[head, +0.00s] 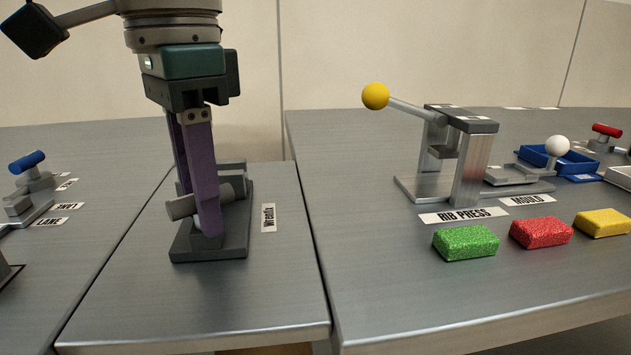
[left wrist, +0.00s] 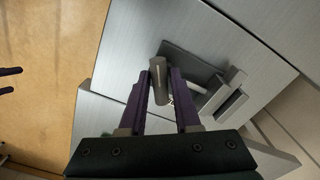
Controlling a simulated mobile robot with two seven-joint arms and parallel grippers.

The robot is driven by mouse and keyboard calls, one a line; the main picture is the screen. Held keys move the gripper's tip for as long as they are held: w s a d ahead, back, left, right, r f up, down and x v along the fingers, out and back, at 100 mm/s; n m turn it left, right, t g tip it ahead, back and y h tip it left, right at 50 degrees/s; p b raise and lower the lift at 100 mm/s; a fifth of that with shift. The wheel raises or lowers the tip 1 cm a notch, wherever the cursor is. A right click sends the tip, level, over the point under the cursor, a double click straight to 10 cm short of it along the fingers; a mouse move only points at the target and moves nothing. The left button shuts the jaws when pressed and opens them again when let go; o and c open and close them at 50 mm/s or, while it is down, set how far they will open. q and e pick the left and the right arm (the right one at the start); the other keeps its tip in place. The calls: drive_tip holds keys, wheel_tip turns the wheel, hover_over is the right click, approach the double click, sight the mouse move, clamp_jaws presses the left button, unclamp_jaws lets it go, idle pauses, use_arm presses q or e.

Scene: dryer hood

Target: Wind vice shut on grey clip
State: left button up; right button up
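The vice (head: 239,234), labelled Wrenfix, is a dark grey base with upright grey blocks on the middle bench. It also shows in the left wrist view (left wrist: 236,106). My left gripper (head: 203,205) points down at the vice. In the left wrist view, its purple fingers (left wrist: 160,90) stand on either side of the cylinder (left wrist: 157,68); whether both press on it is unclear. I cannot pick out the grey clip. My right gripper (left wrist: 8,83) shows only as two spaced fingertips over the floor.
To the right stand the rib press (head: 470,160) with its yellow knob, and green (head: 466,243), red (head: 541,232) and yellow (head: 603,222) blocks. A blue-handled clamp (head: 30,175) stands on the left bench. The middle bench's front is clear.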

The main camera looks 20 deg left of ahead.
use_arm(q)
drive_tip(key=o, duration=0.4)
drive_tip(key=shift+c, duration=0.2)
drive_tip(key=shift+r, duration=0.1)
drive_tip(key=shift+r+p, duration=2.2)
drive_tip(key=shift+r, duration=0.75)
